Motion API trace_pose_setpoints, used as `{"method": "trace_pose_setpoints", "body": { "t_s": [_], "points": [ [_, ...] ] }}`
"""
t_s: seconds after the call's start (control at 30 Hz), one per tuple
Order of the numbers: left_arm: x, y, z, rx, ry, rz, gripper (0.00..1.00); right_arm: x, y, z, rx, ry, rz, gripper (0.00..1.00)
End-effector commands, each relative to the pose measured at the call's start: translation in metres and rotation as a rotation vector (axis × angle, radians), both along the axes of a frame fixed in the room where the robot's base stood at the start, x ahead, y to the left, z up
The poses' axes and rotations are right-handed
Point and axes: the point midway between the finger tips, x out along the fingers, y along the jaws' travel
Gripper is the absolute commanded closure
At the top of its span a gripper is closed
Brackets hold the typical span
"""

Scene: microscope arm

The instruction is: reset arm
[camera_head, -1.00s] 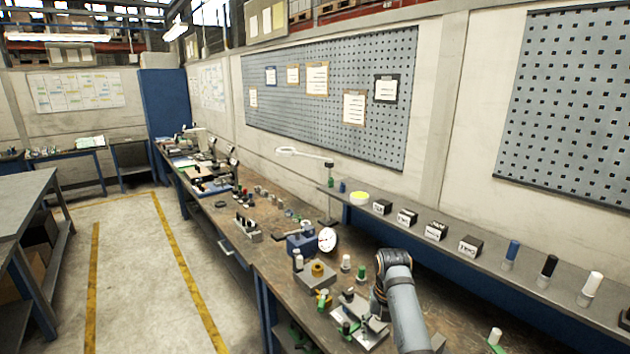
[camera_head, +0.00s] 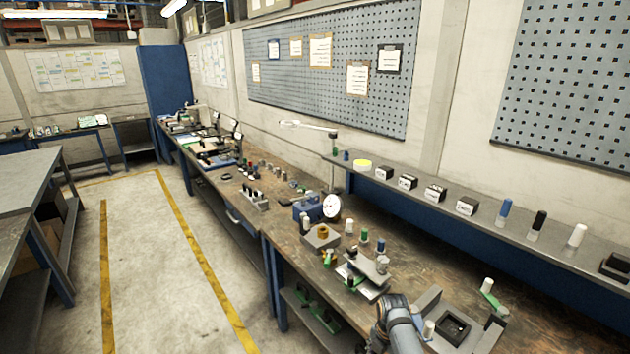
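One of my arms shows only as a grey-blue link with a dark joint at the bottom edge, right of centre. I cannot tell from this view which arm it is. No gripper fingers show in the picture. A grey device with a pale flat plate (camera_head: 371,272) stands on the workbench (camera_head: 395,245) just beyond my arm link. I cannot tell whether it is the microscope. The link covers part of the bench's near edge.
A grey fixture with a dark square recess (camera_head: 453,328) sits right of my link. A dial gauge (camera_head: 331,206) stands farther back on the bench. A shelf (camera_head: 420,193) with labelled boxes and bottles runs along the wall. The floor (camera_head: 140,280) at left is open.

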Motion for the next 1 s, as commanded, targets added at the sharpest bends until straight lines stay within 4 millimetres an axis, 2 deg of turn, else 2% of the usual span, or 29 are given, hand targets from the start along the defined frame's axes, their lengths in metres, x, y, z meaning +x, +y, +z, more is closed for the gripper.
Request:
{"method": "trace_pose_setpoints", "body": {
  "t_s": [0.03, 0.07, 0.17, 0.2, 0.27, 0.3, 0.37, 0.4, 0.47, 0.5, 0.6, 0.7, 0.73, 0.8, 0.87, 1.0],
  "points": [
    [0.002, 0.0, -0.01, 0.0, -0.002, 0.0, 0.6, -0.013, -0.004, -0.035, -0.002, 0.007, -0.087, 0.4],
    [0.001, 0.001, -0.013, 0.001, -0.001, 0.0, 0.6, -0.02, -0.006, -0.052, -0.003, 0.005, -0.148, 0.4],
    [-0.009, 0.002, -0.027, 0.003, 0.014, -0.001, 0.6, -0.056, -0.014, -0.125, -0.004, -0.002, -0.408, 0.4],
    [-0.015, 0.003, -0.034, 0.004, 0.022, 0.0, 0.6, -0.074, -0.019, -0.155, -0.003, -0.008, -0.529, 0.4],
    [-0.023, 0.004, -0.043, 0.005, 0.035, 0.0, 0.6, -0.106, -0.026, -0.2, -0.001, -0.017, -0.718, 0.4],
    [-0.027, 0.004, -0.049, 0.005, 0.041, 0.0, 0.6, -0.128, -0.03, -0.228, 0.001, -0.025, -0.843, 0.4],
    [-0.03, 0.004, -0.058, 0.005, 0.045, 0.0, 0.6, -0.164, -0.038, -0.268, 0.004, -0.036, -1.032, 0.4],
    [-0.03, 0.004, -0.063, 0.005, 0.045, 0.0, 0.6, -0.19, -0.043, -0.293, 0.007, -0.044, -1.157, 0.4],
    [-0.028, 0.004, -0.072, 0.005, 0.043, 0.0, 0.6, -0.232, -0.05, -0.327, 0.013, -0.057, -1.347, 0.4],
    [-0.026, 0.004, -0.077, 0.005, 0.04, 0.0, 0.6, -0.26, -0.056, -0.348, 0.018, -0.066, -1.472, 0.4],
    [-0.021, 0.004, -0.089, 0.005, 0.033, 0.0, 0.6, -0.331, -0.069, -0.388, 0.036, -0.089, -1.771, 0.4],
    [-0.018, 0.004, -0.098, 0.005, 0.027, 0.0, 0.6, -0.389, -0.081, -0.411, 0.057, -0.111, -2.011, 0.4],
    [-0.018, 0.004, -0.1, 0.005, 0.026, -0.001, 0.6, -0.403, -0.083, -0.415, 0.063, -0.116, -2.07, 0.4],
    [-0.018, 0.004, -0.103, 0.005, 0.026, -0.001, 0.6, -0.428, -0.088, -0.422, 0.076, -0.125, -2.176, 0.4],
    [-0.018, 0.004, -0.104, 0.005, 0.026, -0.001, 0.6, -0.441, -0.09, -0.424, 0.086, -0.131, -2.236, 0.4],
    [-0.018, 0.004, -0.103, 0.005, 0.026, -0.001, 0.6, -0.45, -0.092, -0.424, 0.098, -0.137, -2.286, 0.4]
  ]
}}
